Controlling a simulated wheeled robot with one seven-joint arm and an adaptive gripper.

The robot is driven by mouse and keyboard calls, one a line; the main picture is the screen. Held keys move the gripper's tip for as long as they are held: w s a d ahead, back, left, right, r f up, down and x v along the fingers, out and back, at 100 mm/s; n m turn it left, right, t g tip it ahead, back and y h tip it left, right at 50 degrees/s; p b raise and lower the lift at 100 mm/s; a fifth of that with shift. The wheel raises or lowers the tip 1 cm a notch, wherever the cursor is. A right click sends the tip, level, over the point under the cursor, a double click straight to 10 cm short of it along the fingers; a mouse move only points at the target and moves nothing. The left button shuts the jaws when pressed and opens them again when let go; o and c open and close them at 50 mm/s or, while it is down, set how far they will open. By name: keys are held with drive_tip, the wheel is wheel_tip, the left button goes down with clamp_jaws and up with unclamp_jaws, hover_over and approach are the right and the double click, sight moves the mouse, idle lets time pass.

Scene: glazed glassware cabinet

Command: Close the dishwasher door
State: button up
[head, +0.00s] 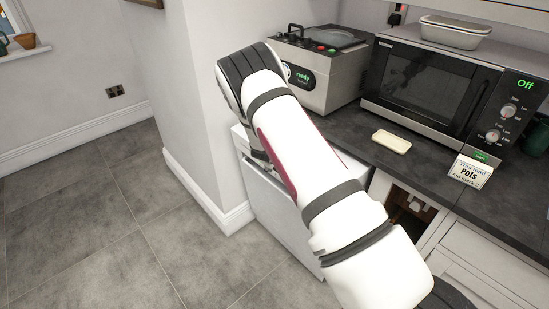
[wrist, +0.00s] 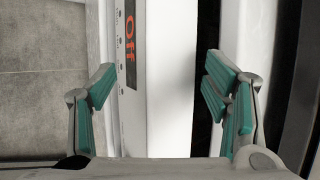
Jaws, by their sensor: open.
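The white dishwasher door (head: 275,220) stands near upright below the counter in the head view, partly covered by my arm. In the wrist view its top edge (wrist: 165,120) runs up the picture, with a dark display reading "Off" in red. A dark gap lies right of this edge, between it and another white strip. My gripper (wrist: 163,80) is open, its teal-padded fingers on either side of the door edge. No clear contact shows. In the head view my gripper is mostly hidden behind my arm.
The dark counter (head: 430,175) holds a microwave (head: 430,90), a steel appliance (head: 320,75), a pale block (head: 391,141) and a "Pots" card (head: 470,171). A wall corner (head: 205,170) stands close left of the door. Tiled floor (head: 90,225) is clear at left.

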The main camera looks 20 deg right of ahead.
drive_tip(key=v, duration=0.7)
drive_tip(key=shift+s+r, duration=0.2)
drive_tip(key=shift+s, duration=0.05)
drive_tip(key=shift+a, duration=0.1)
